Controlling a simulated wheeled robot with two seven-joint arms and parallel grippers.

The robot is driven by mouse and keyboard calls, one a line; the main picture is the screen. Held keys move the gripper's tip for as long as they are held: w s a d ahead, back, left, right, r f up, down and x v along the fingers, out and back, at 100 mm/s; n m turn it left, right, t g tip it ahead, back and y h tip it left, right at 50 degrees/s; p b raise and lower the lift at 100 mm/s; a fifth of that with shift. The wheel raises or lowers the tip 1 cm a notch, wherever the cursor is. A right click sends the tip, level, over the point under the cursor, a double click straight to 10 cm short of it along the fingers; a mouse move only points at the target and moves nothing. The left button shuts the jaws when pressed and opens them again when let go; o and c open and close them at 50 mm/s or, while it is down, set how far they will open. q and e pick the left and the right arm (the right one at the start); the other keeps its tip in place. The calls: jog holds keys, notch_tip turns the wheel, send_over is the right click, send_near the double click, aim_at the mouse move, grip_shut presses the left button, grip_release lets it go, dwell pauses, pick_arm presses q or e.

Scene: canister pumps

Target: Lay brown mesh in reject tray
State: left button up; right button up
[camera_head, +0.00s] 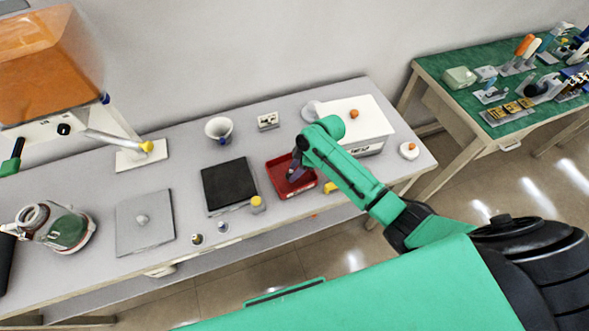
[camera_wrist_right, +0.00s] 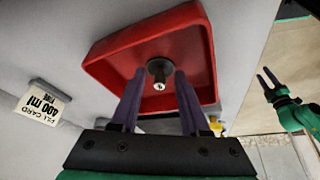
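The red tray (camera_head: 271,166) is on the grey bench, and my right gripper (camera_head: 294,168) is over it. In the right wrist view the red tray (camera_wrist_right: 105,68) is below the fingertips. My right gripper (camera_wrist_right: 160,80) has its two purple fingers close on both sides of a small dark round piece with a pale metal centre (camera_wrist_right: 159,72). I cannot make out brown mesh on it, nor whether it touches the tray floor. My left gripper (camera_wrist_right: 268,78) shows at the right edge of that view, fingers apart and empty. Part of it also shows at the left edge in the head view.
A yellow-topped jar (camera_head: 257,204) stands near the tray. A white box (camera_head: 365,125) stands right. A glass flask (camera_head: 62,230) is far left.

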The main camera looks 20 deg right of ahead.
jog(key=shift+r, duration=0.25)
jog(key=v, duration=1.1)
jog(key=shift+r, duration=0.4)
jog(key=shift+d, duration=0.1)
